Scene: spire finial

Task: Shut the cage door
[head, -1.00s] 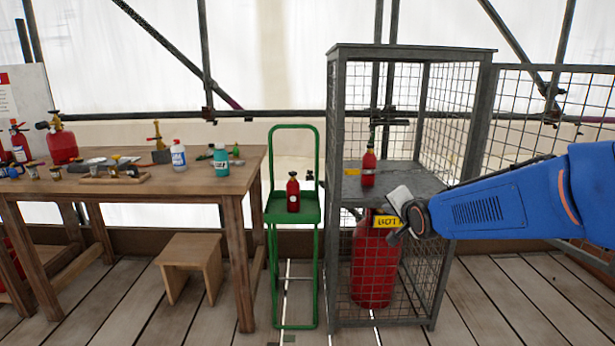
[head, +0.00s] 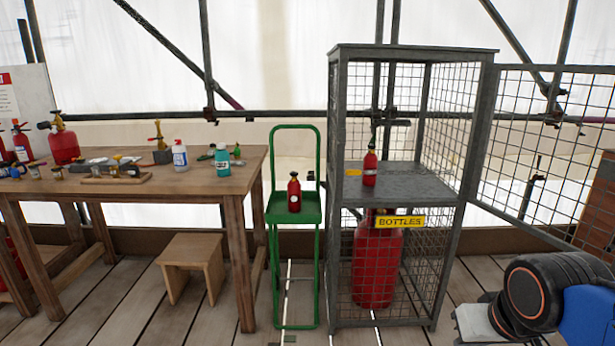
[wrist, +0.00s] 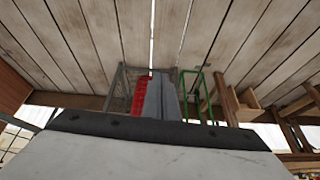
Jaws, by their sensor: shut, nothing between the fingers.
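The cage (head: 400,197) is a grey metal frame with mesh sides and a shelf. Its mesh door (head: 545,130) stands wide open, swung out to the right from the right post, and runs off the picture's right edge. My gripper (head: 470,325) is low at the bottom right in the head view, right of the cage and apart from it; its fingertips are hard to make out there. In the wrist view my gripper (wrist: 162,97) shows as narrow grey fingers, shut and empty, with part of the cage (wrist: 122,92) behind.
A small red bottle (head: 369,168) stands on the cage shelf, and a large red cylinder (head: 376,268) stands below, behind a yellow BOTTLES sign (head: 400,222). A green trolley (head: 309,222) stands left of the cage. A wooden stool (head: 190,262) and workbench (head: 130,190) are farther left.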

